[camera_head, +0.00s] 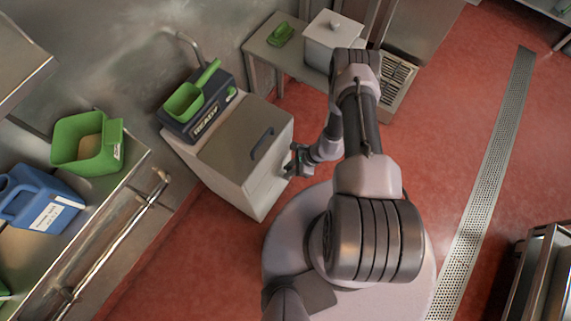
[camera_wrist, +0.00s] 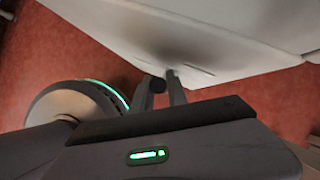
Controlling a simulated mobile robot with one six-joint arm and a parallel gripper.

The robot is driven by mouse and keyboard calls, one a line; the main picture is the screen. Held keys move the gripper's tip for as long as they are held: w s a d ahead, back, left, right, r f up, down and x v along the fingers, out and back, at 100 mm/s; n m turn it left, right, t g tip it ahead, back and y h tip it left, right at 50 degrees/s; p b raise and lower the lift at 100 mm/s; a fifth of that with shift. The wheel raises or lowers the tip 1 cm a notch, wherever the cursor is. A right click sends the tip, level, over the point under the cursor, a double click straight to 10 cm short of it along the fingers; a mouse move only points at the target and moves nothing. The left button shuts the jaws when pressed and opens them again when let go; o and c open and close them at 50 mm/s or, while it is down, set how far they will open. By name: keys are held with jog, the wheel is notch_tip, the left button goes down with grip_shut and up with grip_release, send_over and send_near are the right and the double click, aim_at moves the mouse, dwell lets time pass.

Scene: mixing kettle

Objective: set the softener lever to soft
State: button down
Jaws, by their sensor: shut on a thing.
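The softener is a pale cabinet (camera_head: 262,190) with a dark head (camera_head: 205,125) at its far left end. My gripper (camera_head: 292,160) is at the cabinet's right-hand side, below the top edge. In the wrist view my gripper (camera_wrist: 165,78) has its fingertips close to the pale cabinet wall (camera_wrist: 225,50). The jaws are shut on a small dark part (camera_wrist: 157,85), mostly hidden between the fingers. I cannot tell for sure whether this is the softener lever, nor which setting it has.
A dark handle (camera_head: 262,143) lies on the cabinet lid. A green scoop (camera_head: 192,93) rests on the dark head. A green bin (camera_head: 88,145) and a blue container (camera_head: 42,200) stand on the left. A white lidded box (camera_head: 332,38) is behind.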

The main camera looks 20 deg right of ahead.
jog(key=shift+w, duration=0.1)
jog(key=c, duration=1.3)
grip_release()
jog(key=p+v, duration=0.7)
jog(key=v, duration=1)
jog(key=shift+d+r, duration=0.2)
